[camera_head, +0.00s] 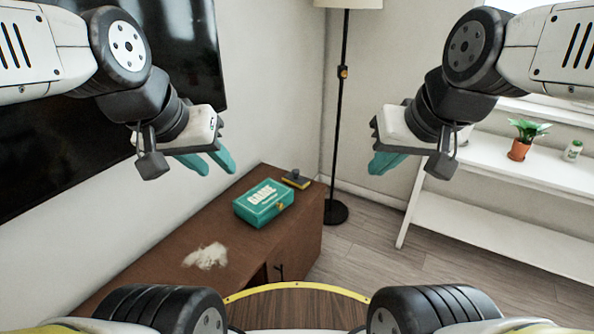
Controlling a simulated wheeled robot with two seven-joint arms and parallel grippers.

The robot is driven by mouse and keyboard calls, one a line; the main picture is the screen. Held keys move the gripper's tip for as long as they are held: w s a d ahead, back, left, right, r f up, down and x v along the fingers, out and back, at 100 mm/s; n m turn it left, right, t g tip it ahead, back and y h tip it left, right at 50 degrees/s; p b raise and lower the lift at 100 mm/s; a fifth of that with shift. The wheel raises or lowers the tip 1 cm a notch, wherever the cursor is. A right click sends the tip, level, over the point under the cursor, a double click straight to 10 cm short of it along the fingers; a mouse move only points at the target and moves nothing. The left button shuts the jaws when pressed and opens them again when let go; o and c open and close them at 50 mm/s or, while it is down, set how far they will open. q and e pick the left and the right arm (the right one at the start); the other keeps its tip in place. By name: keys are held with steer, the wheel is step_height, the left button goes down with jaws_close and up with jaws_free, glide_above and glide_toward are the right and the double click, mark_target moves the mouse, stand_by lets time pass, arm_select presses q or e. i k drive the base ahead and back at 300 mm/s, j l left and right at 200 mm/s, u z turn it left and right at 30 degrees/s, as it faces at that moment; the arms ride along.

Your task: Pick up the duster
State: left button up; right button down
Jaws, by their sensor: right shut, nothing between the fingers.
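A small yellow block with a dark grip on top, which looks like the duster (296,180), lies at the far end of the brown cabinet (150,275), just behind the teal game box. My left gripper (218,171) is in the air above the cabinet, with its teal fingers apart and empty. It is left of the duster and clear of it. My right gripper (374,170) is in the air to the right of the duster, shut and empty. Neither gripper touches anything.
The teal game box (263,205) stands in front of the duster. Pale fluffy dust (205,256) lies on the cabinet nearer me. A floor lamp (337,150) stands behind the cabinet. A white shelf (500,155) with a potted plant (521,145) is at right. A dark screen (60,160) hangs at left.

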mark_target(292, 178)
steer(key=i+l+u, duration=0.25)
steer(key=i+l, duration=1.15)
